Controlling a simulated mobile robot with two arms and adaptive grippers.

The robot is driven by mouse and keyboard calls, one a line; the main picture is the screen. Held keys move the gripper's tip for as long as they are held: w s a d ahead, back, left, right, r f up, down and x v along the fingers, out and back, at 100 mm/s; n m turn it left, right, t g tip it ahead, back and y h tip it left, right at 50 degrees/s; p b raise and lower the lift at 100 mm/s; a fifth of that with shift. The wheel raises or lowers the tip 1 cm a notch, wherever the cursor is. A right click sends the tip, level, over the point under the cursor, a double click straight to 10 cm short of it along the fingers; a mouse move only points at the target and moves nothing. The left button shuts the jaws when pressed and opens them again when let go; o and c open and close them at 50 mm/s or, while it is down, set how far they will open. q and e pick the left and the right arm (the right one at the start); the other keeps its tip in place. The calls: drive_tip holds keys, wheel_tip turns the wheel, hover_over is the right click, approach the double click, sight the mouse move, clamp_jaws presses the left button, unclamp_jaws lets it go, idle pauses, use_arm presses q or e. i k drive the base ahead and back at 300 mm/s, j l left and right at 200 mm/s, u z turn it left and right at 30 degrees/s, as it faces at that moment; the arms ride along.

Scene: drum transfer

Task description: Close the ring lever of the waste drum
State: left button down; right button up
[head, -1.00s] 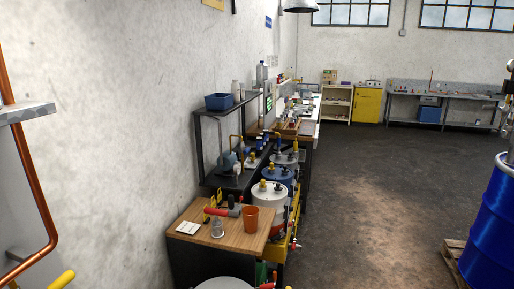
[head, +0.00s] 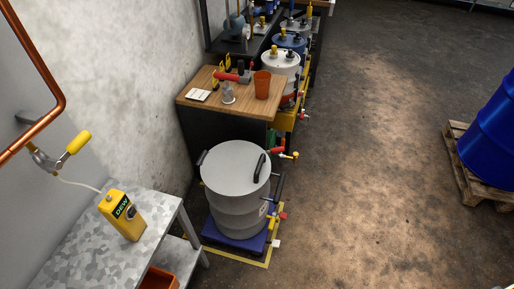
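A light grey waste drum (head: 238,208) stands upright in the lower middle of the head view, on a blue base (head: 232,242) on the floor. Its lid (head: 234,165) is on, with a black handle at the left edge and a dark curved handle (head: 261,166) at the right. A dark bar-like part (head: 279,187) sticks out at the drum's right side; I cannot tell whether it is the ring lever or how it stands. Neither of my grippers is in view.
A metal table (head: 165,222) with a yellow device (head: 122,215) stands at the left. A wooden-topped bench (head: 238,92) with an orange cup (head: 262,84) is behind the drum. A blue drum (head: 492,135) on a pallet (head: 468,180) is at the right. The floor between is clear.

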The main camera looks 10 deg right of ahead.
sight(273, 150)
drive_tip(key=i+l+u, duration=0.15)
drive_tip(key=u, duration=0.35)
drive_tip(key=l+u, duration=0.75)
drive_tip(key=u, duration=0.2)
drive_tip(key=i, duration=0.05)
